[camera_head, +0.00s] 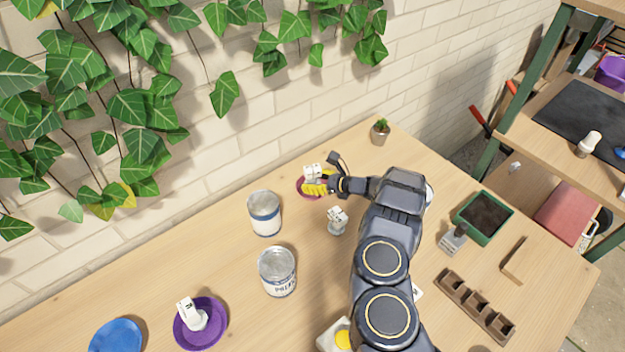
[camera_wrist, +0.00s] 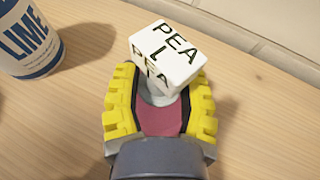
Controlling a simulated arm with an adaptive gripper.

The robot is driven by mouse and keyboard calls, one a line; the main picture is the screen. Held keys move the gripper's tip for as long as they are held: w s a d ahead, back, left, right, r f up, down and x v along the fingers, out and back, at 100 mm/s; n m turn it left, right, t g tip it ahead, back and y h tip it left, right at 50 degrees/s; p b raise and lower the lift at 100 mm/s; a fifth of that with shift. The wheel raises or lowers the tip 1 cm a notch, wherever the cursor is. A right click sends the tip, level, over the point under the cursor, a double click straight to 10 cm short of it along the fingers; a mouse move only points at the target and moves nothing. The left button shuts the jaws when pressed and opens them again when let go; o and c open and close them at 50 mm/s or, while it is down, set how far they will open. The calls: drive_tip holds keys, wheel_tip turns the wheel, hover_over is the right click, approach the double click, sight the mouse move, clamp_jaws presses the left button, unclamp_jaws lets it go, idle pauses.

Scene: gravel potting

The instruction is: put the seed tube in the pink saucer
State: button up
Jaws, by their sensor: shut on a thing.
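A white seed tube (camera_head: 311,171) with a block-shaped top is between the yellow fingers of my gripper (camera_head: 318,187). In the wrist view the tube (camera_wrist: 167,55) reads "PEA" and leans, with my gripper (camera_wrist: 160,105) shut on its lower part. The pink saucer (camera_head: 301,190) lies below and around my fingers, partly hidden by them. In the wrist view a dark pink surface shows between the fingers. Whether the tube's base touches the saucer is hidden. A second white tube (camera_head: 337,222) stands on the table nearby, and another (camera_head: 190,314) is in the purple saucer (camera_head: 222,325).
Two tins (camera_head: 265,214) (camera_head: 277,272) stand left of my arm; one labelled LIME (camera_wrist: 28,45) shows in the wrist view. A small potted plant (camera_head: 380,133) is at the back. A blue saucer (camera_head: 117,337) is front left. A green tray (camera_head: 462,222) is right.

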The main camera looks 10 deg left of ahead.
drive_tip(key=o, duration=1)
drive_tip(key=shift+d+r, duration=0.2)
drive_tip(key=shift+d, duration=0.1)
drive_tip(key=v, duration=1.1)
drive_tip(key=shift+s+d+r, duration=0.15)
drive_tip(key=shift+r, duration=0.05)
